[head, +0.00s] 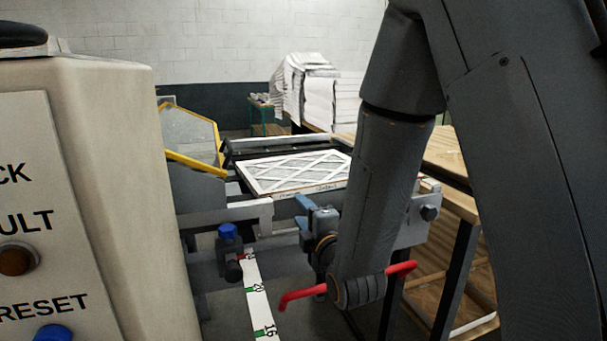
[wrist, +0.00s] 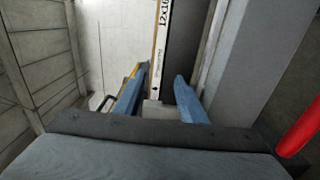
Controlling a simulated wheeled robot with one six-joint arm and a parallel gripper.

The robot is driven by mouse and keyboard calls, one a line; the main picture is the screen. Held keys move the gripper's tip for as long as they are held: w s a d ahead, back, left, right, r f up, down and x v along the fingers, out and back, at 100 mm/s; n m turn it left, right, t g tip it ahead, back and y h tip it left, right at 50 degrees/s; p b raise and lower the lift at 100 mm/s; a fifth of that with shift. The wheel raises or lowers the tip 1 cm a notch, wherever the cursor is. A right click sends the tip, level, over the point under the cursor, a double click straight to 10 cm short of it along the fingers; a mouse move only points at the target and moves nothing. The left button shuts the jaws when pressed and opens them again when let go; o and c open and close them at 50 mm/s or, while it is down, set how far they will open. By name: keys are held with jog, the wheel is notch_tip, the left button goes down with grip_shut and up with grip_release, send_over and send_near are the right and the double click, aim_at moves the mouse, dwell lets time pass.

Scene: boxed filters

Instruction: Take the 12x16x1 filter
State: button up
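The filter (head: 295,172) is a flat white pleated panel with a diamond lattice face and a cardboard frame. It lies flat on the machine's rails in the head view, with small unreadable print on its near edge. In the wrist view the filter's pale edge (wrist: 159,55) shows print starting "12x16", cut off at the top. My gripper (head: 304,203) is just in front of the filter's near edge. In the wrist view my gripper (wrist: 157,88) has its two blue fingers apart, with the filter's edge in line between them. I cannot tell whether the fingers touch it.
A beige control box (head: 110,190) with buttons stands close at left. A yellow-edged guard (head: 195,135) is left of the filter. A metal rail (head: 235,212) runs below it. A wooden table (head: 447,155) stands right, with white stacks (head: 315,95) behind.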

aim_at(287, 195)
jog(key=shift+w+a+r, duration=0.1)
jog(key=shift+w+a, duration=0.05)
jog(key=shift+w, duration=0.1)
jog(key=x, duration=0.2)
jog(key=shift+w+a+r+p, duration=0.1)
jog(key=shift+w+a+p, duration=0.1)
jog(key=shift+a+p, duration=0.15)
jog(key=p+x, duration=0.1)
jog(key=x, duration=0.3)
jog(key=shift+w+a, duration=0.1)
jog(key=shift+w, duration=0.3)
jog(key=shift+c, duration=0.5)
grip_shut()
